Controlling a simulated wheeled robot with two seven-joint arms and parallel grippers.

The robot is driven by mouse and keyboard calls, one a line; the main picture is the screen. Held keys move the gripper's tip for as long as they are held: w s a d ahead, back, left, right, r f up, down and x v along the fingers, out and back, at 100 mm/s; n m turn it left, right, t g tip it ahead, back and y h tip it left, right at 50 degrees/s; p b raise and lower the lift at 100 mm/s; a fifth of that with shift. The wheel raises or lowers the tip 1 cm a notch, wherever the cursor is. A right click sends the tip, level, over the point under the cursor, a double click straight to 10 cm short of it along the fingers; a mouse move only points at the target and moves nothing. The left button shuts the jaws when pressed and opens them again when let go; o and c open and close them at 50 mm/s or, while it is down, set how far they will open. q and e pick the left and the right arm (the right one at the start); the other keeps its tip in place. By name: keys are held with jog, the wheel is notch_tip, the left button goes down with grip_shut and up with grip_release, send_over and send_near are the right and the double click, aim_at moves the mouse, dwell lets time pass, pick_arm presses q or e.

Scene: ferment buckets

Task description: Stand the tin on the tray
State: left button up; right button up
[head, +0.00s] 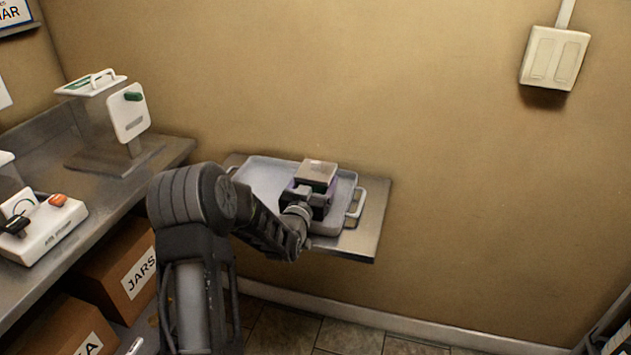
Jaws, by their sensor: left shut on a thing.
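The tin (317,171) is a small boxy thing with a pale brownish top, over the right part of the tray. My left gripper (312,192) is shut on it, reaching in from the left and front. The gripper and wrist hide the tin's lower part, so I cannot tell whether it touches the tray. The tray (262,178) is light grey with a raised rim and a handle at its right end. It lies on a metal wall shelf. My right gripper is not in view.
The metal shelf (372,215) juts from the tan wall. At left a steel counter (40,277) carries a white-and-clear dispenser (128,112) and a white device (42,232). Cardboard boxes, one labelled JARS (120,275), stand below. The tray's left part is clear.

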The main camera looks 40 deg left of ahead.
pick_arm(q)
jog(key=shift+f, duration=0.1)
jog(key=o, duration=1.2)
jog(key=shift+f, duration=0.1)
jog(key=shift+c, duration=0.2)
jog(key=o, duration=0.5)
jog(key=shift+c, duration=0.2)
jog(key=shift+r, duration=0.2)
jog(key=b+v, duration=0.2)
jog(key=v, duration=1)
